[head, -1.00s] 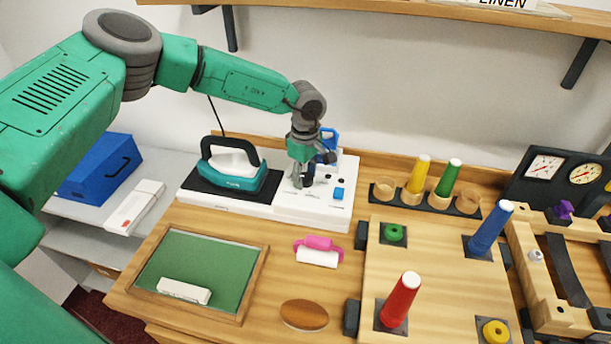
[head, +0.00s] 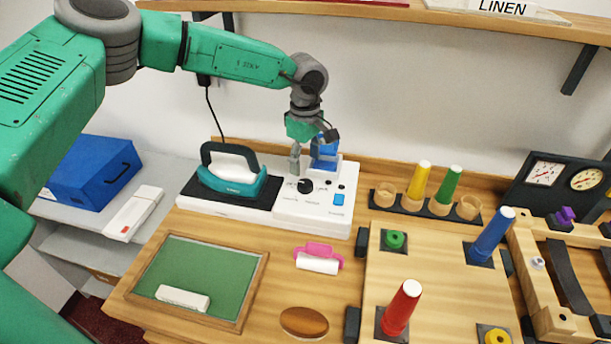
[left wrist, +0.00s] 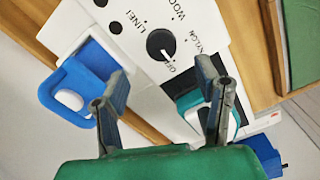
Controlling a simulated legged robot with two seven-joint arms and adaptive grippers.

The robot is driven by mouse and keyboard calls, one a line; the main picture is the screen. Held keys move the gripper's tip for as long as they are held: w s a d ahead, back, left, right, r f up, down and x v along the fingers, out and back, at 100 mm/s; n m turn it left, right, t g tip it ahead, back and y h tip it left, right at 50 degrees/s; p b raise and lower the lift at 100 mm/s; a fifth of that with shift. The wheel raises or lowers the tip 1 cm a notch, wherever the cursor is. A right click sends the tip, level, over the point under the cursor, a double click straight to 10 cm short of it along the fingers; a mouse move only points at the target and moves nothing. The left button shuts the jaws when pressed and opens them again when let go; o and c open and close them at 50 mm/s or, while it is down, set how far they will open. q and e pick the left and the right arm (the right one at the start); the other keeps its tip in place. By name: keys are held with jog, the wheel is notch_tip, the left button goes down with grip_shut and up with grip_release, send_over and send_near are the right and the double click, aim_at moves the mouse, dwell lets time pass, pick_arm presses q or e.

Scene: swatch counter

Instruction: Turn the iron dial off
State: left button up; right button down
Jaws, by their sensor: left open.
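The black iron dial (head: 305,186) sits on the white control panel (head: 318,212) right of the teal iron (head: 232,178). In the left wrist view the dial (left wrist: 160,44) has a white mark that appears to point at the OFF print; LINEN, WOOL and NYLON are printed around it. My left gripper (head: 309,155) is open and empty, above and behind the dial, apart from it. In the left wrist view its fingers (left wrist: 161,78) stand wide apart with the dial beyond them. My right gripper is not in view.
A blue handled object (head: 324,150) stands close behind the left gripper. A blue switch (head: 339,200) is on the panel. A pink-handled roller (head: 318,259) lies in front. A rack with yellow and green cones (head: 418,180) stands at right. A shelf (head: 370,12) hangs above.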

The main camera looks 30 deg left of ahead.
aim_at(305, 182)
pick_arm(q)
jog(key=shift+r, duration=2.25)
